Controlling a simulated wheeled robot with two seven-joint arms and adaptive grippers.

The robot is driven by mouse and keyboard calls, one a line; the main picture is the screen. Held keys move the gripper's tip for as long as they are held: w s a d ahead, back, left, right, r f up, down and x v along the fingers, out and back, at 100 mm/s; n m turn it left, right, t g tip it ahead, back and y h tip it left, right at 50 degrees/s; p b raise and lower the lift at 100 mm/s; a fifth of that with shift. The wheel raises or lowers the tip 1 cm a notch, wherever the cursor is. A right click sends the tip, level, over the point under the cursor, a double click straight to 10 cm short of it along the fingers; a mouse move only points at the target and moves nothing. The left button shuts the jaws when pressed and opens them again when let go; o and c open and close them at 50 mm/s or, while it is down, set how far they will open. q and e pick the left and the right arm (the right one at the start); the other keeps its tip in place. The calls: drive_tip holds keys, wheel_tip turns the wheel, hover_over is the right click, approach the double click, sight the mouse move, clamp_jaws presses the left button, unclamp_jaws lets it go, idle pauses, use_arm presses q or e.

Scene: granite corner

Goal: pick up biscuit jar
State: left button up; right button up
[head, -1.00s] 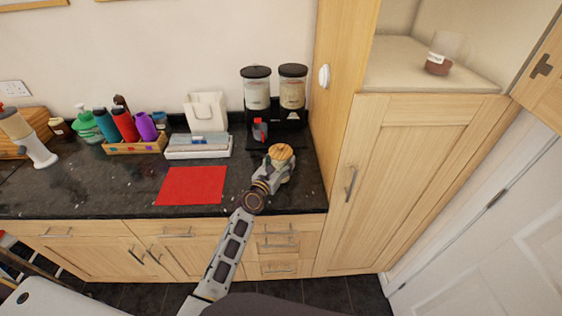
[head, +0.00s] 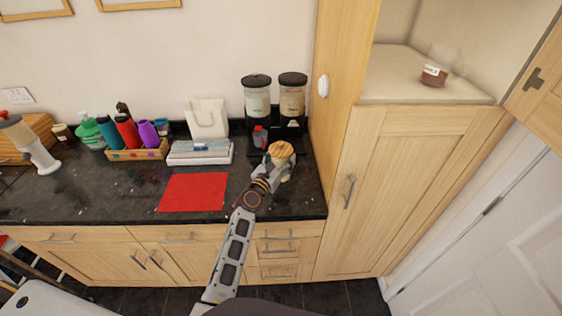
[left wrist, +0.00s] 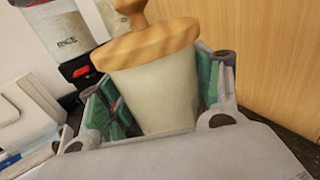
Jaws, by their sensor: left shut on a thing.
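The biscuit jar (head: 281,150) is a pale, tapered jar with a wooden lid and knob. It is at the right end of the dark counter, in front of the black dispenser stand. My left gripper (head: 272,172) is shut on it; in the left wrist view the jar (left wrist: 160,92) fills the space between the green-padded fingers (left wrist: 160,100) of my left gripper. The jar looks upright in the head view. Its base is hidden by the gripper, so I cannot tell whether it touches the counter. My right gripper is not in view.
Two black-lidded dispensers (head: 257,97) stand behind the jar. A tall wooden cupboard (head: 405,165) is close on the right, with an open shelf above holding a small jar (head: 434,76). A red mat (head: 192,192) lies left of the gripper. Bottles in a wooden box (head: 137,153) are farther left.

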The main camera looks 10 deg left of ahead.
use_arm(q)
drive_tip(key=s+a+b, duration=0.1)
drive_tip(key=s+a, duration=0.1)
drive_tip(key=a, duration=0.7)
drive_tip(key=s+a+b, duration=0.1)
drive_tip(key=s+a, duration=0.2)
drive_tip(key=a, duration=0.7)
drive_tip(key=shift+s, duration=0.15)
drive_tip(key=shift+s, duration=0.1)
